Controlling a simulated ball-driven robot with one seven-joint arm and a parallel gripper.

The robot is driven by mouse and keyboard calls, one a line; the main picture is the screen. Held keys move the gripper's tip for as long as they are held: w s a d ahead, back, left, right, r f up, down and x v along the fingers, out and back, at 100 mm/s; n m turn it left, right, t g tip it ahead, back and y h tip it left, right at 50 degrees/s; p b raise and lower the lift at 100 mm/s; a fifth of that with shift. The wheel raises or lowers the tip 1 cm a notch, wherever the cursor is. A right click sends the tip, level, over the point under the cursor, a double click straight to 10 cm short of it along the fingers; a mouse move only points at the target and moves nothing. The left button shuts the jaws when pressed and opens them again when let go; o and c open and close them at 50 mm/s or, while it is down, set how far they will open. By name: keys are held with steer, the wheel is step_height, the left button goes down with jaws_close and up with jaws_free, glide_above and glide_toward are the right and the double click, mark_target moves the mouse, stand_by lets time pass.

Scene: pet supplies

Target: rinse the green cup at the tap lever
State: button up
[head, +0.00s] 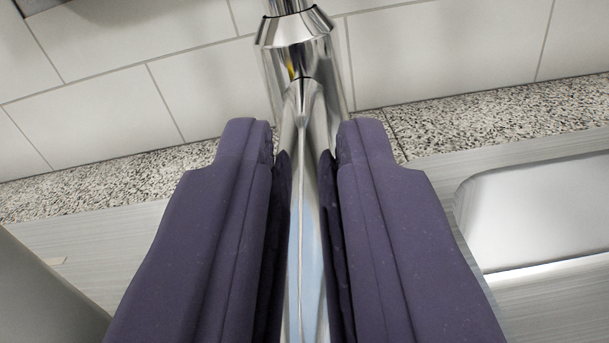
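The chrome tap (297,50) stands at the top middle of the head view, in front of the tiled wall. A long shiny chrome part of it, which looks like the tap lever (308,240), runs down the picture between the fingers. My gripper (305,145) has two thick dark purple fingers, one on each side of this chrome part, with their tips close to the tap body. The fingers are apart, but dark reflections hide whether they touch the metal. The green cup does not show in this view.
A white tiled wall (440,50) stands behind the tap. A speckled stone strip (480,120) runs along its foot. At the right is a metal basin (540,215) with a rounded rim. Brushed metal surface (110,250) lies at the left.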

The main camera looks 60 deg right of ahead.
jaws_close()
steer(key=shift+r+g+p, duration=0.3)
steer(key=shift+r+p, duration=0.1)
steer(key=shift+p, duration=0.25)
steer(key=shift+d+r+y+p, duration=0.1)
steer(key=shift+r+y+p, duration=0.15)
steer(key=shift+y+p, duration=0.35)
steer(key=shift+f, duration=0.15)
steer(key=o, duration=0.7)
jaws_free()
steer(key=p+v, duration=0.1)
steer(key=v, duration=0.6)
steer(key=shift+s+a+p, duration=0.1)
steer(key=shift+a+p, duration=0.3)
